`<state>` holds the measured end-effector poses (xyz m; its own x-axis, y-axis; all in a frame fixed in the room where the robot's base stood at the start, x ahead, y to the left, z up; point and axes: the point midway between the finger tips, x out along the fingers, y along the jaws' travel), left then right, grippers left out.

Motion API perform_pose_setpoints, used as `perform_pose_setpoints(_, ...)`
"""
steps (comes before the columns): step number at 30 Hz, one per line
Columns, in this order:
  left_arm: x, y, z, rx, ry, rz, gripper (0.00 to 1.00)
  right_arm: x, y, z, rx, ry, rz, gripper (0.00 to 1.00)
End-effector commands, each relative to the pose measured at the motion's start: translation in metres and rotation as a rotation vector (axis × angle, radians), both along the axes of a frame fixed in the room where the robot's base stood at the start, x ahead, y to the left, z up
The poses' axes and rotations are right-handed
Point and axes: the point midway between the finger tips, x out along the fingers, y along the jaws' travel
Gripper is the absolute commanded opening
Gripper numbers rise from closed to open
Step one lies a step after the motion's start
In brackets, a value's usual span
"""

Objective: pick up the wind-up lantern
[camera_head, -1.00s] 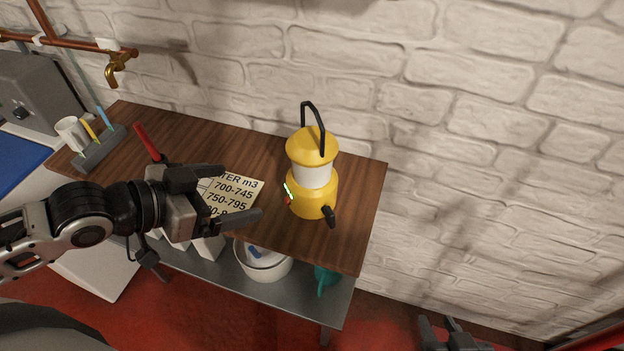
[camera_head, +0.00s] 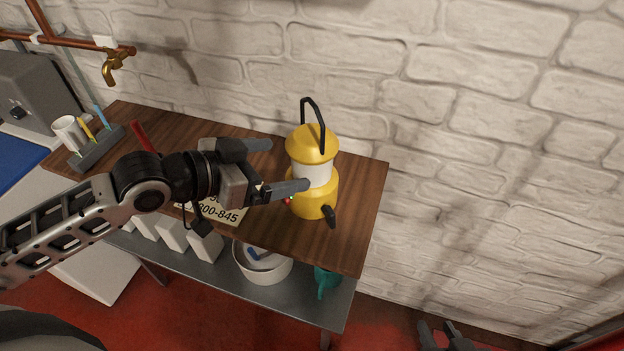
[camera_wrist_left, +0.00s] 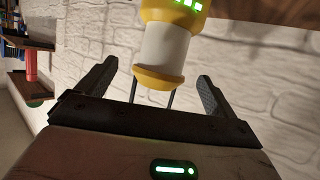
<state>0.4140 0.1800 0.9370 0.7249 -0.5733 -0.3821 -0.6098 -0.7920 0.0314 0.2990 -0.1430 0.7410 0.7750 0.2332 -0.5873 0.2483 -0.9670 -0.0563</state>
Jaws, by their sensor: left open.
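The yellow wind-up lantern (camera_head: 317,200) stands upright on the wooden tabletop near its right end, with a white middle band and a raised black handle. My left gripper (camera_head: 288,166) is open at the lantern's left side; its near finger overlaps the lantern's middle in the head view. In the left wrist view the lantern (camera_wrist_left: 163,50) appears upside down between the open fingers (camera_wrist_left: 156,85), and no grip on it shows. My right gripper (camera_head: 444,328) is at the bottom edge, fingers apart, empty and far from the lantern.
A printed card (camera_head: 216,212) lies under my left arm. A pen rack (camera_head: 97,150), white mug (camera_head: 69,133) and red-handled tool (camera_head: 142,136) are further left. A lower shelf holds a white pot (camera_head: 262,270) and a teal object (camera_head: 326,281). The brick wall (camera_head: 460,110) stands behind.

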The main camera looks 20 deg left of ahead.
Motion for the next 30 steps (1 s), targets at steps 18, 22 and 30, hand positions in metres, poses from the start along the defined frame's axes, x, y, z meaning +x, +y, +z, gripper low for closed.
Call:
perform_pose_setpoints(18,0.057,-0.039,-0.025,-0.002,-0.001,0.000,0.93,0.002,-0.002,0.004,-0.015,-0.005,0.008,0.33)
perform_pose_setpoints(22,0.063,-0.044,-0.029,0.001,-0.001,0.000,0.93,0.003,-0.002,0.004,-0.015,-0.005,0.008,0.33)
perform_pose_setpoints(30,0.063,-0.044,-0.030,0.003,-0.001,-0.001,0.82,0.003,-0.001,0.004,-0.013,-0.006,0.005,0.33)
